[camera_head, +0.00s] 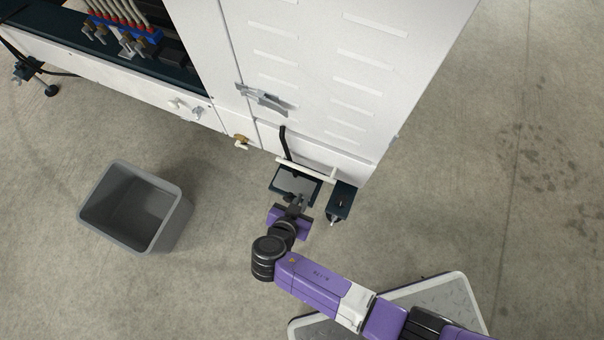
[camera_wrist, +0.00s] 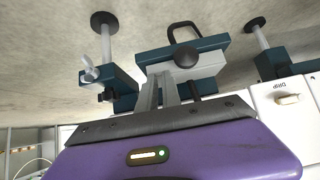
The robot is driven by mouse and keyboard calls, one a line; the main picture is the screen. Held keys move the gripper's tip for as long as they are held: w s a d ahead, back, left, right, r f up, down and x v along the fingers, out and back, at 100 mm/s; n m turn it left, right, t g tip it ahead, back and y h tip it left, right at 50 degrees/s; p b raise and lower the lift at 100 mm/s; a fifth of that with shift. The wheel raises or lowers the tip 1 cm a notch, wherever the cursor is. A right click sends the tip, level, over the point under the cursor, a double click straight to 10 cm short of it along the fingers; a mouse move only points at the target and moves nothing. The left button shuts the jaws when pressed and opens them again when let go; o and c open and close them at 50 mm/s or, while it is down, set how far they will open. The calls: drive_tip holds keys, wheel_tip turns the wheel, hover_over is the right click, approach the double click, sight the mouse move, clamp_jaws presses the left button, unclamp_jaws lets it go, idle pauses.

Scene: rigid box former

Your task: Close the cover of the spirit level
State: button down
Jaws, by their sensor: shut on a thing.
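A dark teal fitting with a pale grey plate (camera_head: 297,183), which looks like the spirit level with its cover, sits low at the end of the white machine in the head view. In the wrist view it shows as a teal bar (camera_wrist: 213,44) with a grey block and a round black knob (camera_wrist: 186,56). My gripper (camera_head: 297,202) reaches its near side. In the wrist view the fingers of my gripper (camera_wrist: 166,80) are close together and shut at the grey block below the knob. The exact contact and any level vial are hidden.
The white machine (camera_head: 330,80) fills the upper middle, with a latch (camera_head: 264,98) and a white bar (camera_head: 306,168) above the fitting. A dark foot bracket (camera_head: 341,203) stands close to its right. A grey bin (camera_head: 168,222) stands left on open concrete floor.

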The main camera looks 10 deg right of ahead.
drive_tip(key=shift+s+d+f, duration=0.2)
drive_tip(key=shift+d+f, duration=0.15)
drive_tip(key=shift+f, duration=0.2)
drive_tip(key=shift+s+d+f, duration=0.2)
drive_tip(key=shift+d+f, duration=0.1)
drive_tip(key=shift+f, duration=0.25)
drive_tip(key=shift+b, duration=0.3)
drive_tip(key=shift+s+a+f, duration=0.3)
drive_tip(key=shift+s+a, duration=0.15)
drive_tip(key=shift+s, duration=0.1)
